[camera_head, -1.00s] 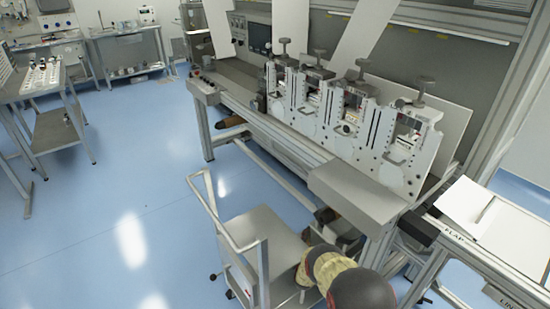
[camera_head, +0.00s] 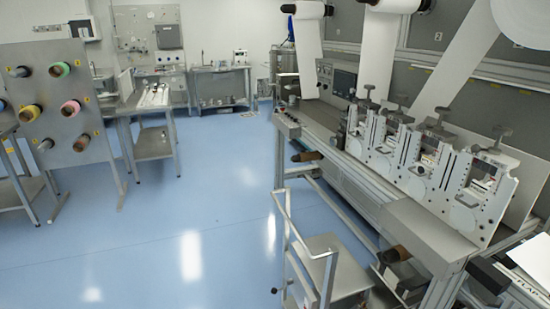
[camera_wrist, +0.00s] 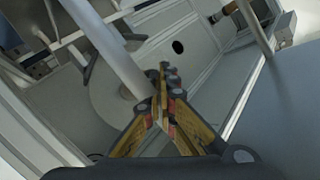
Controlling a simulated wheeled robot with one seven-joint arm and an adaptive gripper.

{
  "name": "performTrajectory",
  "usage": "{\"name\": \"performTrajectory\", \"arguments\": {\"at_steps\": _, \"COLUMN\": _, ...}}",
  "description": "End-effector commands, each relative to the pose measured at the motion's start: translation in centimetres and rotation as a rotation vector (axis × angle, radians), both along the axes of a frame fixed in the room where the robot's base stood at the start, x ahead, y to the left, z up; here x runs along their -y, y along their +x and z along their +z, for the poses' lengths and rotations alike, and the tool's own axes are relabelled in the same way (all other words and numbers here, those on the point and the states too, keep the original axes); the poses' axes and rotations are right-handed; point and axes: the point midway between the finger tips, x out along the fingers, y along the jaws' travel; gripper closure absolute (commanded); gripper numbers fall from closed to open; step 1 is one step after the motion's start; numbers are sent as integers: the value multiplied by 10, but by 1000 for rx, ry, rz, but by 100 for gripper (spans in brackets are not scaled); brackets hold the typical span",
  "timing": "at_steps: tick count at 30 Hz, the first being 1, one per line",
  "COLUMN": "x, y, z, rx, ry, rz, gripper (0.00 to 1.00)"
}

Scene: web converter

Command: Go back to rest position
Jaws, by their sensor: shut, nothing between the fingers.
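My gripper (camera_wrist: 163,78) shows in the wrist view, its two yellow and black fingers brought together at the tips. It is shut and holds nothing. It points toward a pale grey machine interior with a large round disc (camera_wrist: 118,85) and a light diagonal bar (camera_wrist: 105,45). I cannot tell whether the fingers touch anything there. In the head view my arm and gripper are out of the picture.
The web converter (camera_head: 425,165) runs along the right, with white webs (camera_head: 378,50) rising above it. A metal cart (camera_head: 322,262) stands at its front. A spool rack (camera_head: 75,140) and workbenches (camera_head: 155,97) stand at the left and back. Blue floor (camera_head: 190,205) between them is clear.

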Motion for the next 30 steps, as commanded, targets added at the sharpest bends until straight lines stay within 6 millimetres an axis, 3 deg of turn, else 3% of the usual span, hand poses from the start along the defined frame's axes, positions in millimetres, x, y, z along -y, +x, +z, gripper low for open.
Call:
{"name": "performTrajectory", "arguments": {"at_steps": 5, "x": -7, "y": -7, "z": -30, "rx": -116, "ry": 8, "rz": 25, "gripper": 100}}
{"name": "performTrajectory", "arguments": {"at_steps": 11, "x": -19, "y": -33, "z": -75, "rx": -281, "ry": 28, "rz": 61, "gripper": 100}}
{"name": "performTrajectory", "arguments": {"at_steps": 16, "x": -36, "y": -71, "z": -120, "rx": -472, "ry": 55, "rz": 109, "gripper": 100}}
{"name": "performTrajectory", "arguments": {"at_steps": 19, "x": -50, "y": -96, "z": -136, "rx": -629, "ry": 77, "rz": 161, "gripper": 100}}
{"name": "performTrajectory", "arguments": {"at_steps": 23, "x": -72, "y": -122, "z": -119, "rx": -838, "ry": 102, "rz": 255, "gripper": 100}}
{"name": "performTrajectory", "arguments": {"at_steps": 26, "x": -90, "y": -140, "z": -78, "rx": -980, "ry": 113, "rz": 337, "gripper": 100}}
{"name": "performTrajectory", "arguments": {"at_steps": 30, "x": -111, "y": -164, "z": -5, "rx": -1128, "ry": 116, "rz": 442, "gripper": 100}}
